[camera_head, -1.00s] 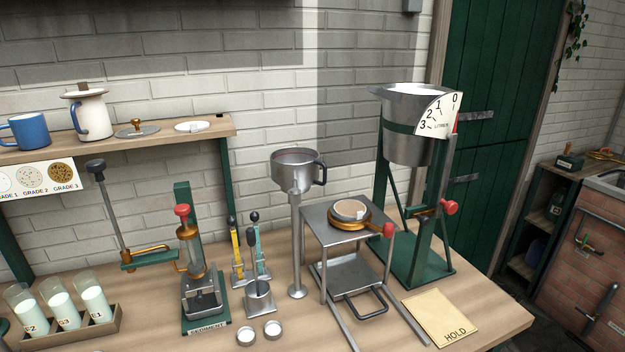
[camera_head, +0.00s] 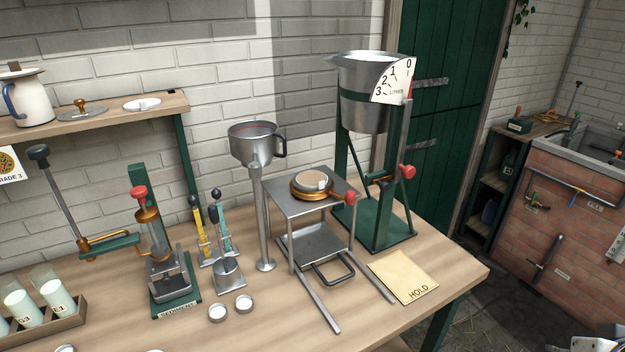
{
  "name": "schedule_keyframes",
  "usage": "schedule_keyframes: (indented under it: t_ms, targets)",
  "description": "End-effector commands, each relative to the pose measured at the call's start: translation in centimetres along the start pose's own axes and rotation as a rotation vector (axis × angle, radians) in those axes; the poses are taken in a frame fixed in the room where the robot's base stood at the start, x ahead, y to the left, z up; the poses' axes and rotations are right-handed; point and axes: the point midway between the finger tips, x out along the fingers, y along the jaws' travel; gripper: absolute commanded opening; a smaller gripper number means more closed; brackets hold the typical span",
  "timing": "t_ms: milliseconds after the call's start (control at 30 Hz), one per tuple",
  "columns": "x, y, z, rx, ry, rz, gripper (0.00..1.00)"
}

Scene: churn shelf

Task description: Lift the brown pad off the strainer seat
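The brown pad (camera_head: 309,181) is a round light-brown disc with a small pale tab on its right. It lies flat in the brass-coloured strainer seat (camera_head: 312,195), on top of a grey metal stand (camera_head: 281,197). A red knob (camera_head: 349,197) is at the right of the stand's top. I do not see my gripper; a cut-off pale and dark part at the bottom right corner is too small to identify.
A large metal bucket (camera_head: 365,99) with a dial stands behind and right of the stand. A metal funnel cup (camera_head: 253,147) on a post is to its left. A yellow HOLD card (camera_head: 404,277) lies on the bench at front right.

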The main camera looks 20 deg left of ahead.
Motion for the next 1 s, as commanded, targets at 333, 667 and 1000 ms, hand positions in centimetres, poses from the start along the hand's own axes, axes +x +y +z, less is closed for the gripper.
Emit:
schedule_keyframes:
  t_ms: [333, 667, 1000]
  targets:
    - [0.0, 0.0, 0.0, 0.0, 0.0, 0.0, 0.0]
    - [0.0, 0.0, 0.0, 0.0, 0.0, 0.0, 0.36]
    - [-0.3, -0.5, -1.2, -0.016, -0.005, -0.01, 0.36]
